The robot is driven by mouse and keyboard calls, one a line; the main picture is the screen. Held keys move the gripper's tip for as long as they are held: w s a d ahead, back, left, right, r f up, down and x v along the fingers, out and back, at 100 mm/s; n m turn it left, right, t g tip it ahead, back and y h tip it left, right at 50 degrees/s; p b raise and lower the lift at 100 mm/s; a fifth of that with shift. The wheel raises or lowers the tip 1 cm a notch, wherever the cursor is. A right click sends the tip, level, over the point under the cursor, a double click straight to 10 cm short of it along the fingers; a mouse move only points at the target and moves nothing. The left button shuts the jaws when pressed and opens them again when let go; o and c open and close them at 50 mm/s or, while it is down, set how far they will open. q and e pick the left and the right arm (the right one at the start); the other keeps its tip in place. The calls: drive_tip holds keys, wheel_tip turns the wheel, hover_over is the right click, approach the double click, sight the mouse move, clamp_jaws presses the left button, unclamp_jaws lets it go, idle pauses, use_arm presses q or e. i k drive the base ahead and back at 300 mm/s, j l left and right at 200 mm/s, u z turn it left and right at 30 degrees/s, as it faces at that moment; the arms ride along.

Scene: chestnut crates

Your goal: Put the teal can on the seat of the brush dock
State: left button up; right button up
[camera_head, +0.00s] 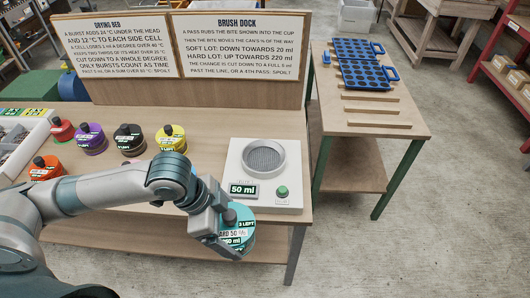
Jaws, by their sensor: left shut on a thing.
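The teal can (238,238) with a dark knob on top is held by my left gripper (226,216), which is shut on it. Its white label is partly readable: "3 LEFT", "50". The can is near the table's front edge, in front of the brush dock (240,150). The dock is a white box with a round grey seat (264,158), which looks empty. Its display reads "50 ml", and a green button (282,192) sits to the right of it. The can is apart from the seat. The gripper hides part of the can. My right gripper is not in view.
Red (62,130), purple (91,139), black (130,140), yellow (171,138) and orange (46,168) cans stand on the table left of the dock. Two signs (240,45) stand behind. A side table (370,118) at right holds blue trays (366,72).

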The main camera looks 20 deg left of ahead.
sight(264, 159)
drive_tip(key=i, duration=0.9)
